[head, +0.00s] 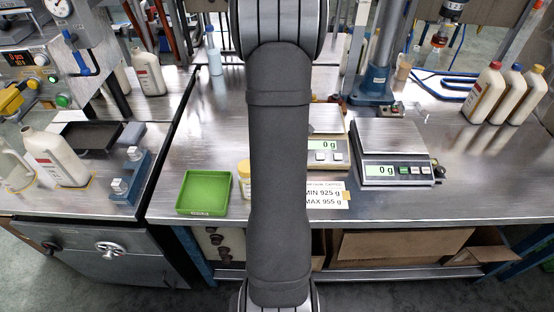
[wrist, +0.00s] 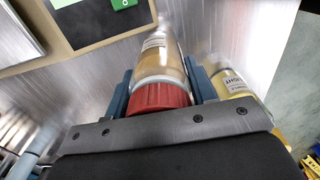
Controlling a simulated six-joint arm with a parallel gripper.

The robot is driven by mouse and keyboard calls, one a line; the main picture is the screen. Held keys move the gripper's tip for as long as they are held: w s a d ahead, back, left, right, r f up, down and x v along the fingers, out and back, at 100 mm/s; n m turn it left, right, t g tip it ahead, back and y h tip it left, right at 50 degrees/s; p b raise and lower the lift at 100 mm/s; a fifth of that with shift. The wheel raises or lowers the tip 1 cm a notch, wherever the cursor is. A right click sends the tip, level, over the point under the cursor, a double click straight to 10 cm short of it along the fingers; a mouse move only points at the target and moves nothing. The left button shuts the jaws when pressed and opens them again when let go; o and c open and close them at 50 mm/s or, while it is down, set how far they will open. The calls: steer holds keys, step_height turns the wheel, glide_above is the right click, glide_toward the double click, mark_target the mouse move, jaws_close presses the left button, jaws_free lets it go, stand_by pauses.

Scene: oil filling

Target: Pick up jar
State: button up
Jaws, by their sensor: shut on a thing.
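The jar (wrist: 160,65) has a red lid, a white label and amber contents. It lies between the two blue fingers of my gripper (wrist: 163,84) in the wrist view. My gripper is shut on it, with the red lid nearest the palm. In the head view my own arm hides the gripper and this jar. A second jar (wrist: 233,84) with a pale label and yellowish contents stands just right of the right finger. A small yellowish jar (head: 243,178) shows partly behind my arm in the head view.
A green tray (head: 204,192) sits left of my arm on the metal bench. Two scales stand to the right; the right scale (head: 390,152) reads 0 g. Several white bottles (head: 484,92) stand at the far right. Bench surface (head: 490,165) at the right front is clear.

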steer(key=shift+r, duration=0.55)
steer(key=r, duration=0.2)
steer(key=d+r, duration=0.1)
steer(key=shift+s+r, duration=0.25)
steer(key=shift+r, duration=0.1)
steer(key=s+d+r, duration=0.5)
steer(key=d+r, duration=0.1)
steer(key=d, duration=0.3)
steer(key=w+d+r, duration=0.8)
steer(key=w+d, duration=0.2)
steer(key=w, duration=0.4)
steer(key=shift+w+a+f, duration=1.25)
steer(key=shift+a+f, duration=0.2)
steer(key=shift+f, duration=0.3)
steer(key=shift+w+a+f, duration=1.2)
steer(key=shift+a+f, duration=0.2)
steer(key=shift+f, duration=0.35)
steer(key=shift+w+a+f, duration=1.25)
steer(key=shift+a+f, duration=0.2)
steer(key=shift+f, duration=0.3)
steer(key=shift+f, duration=0.1)
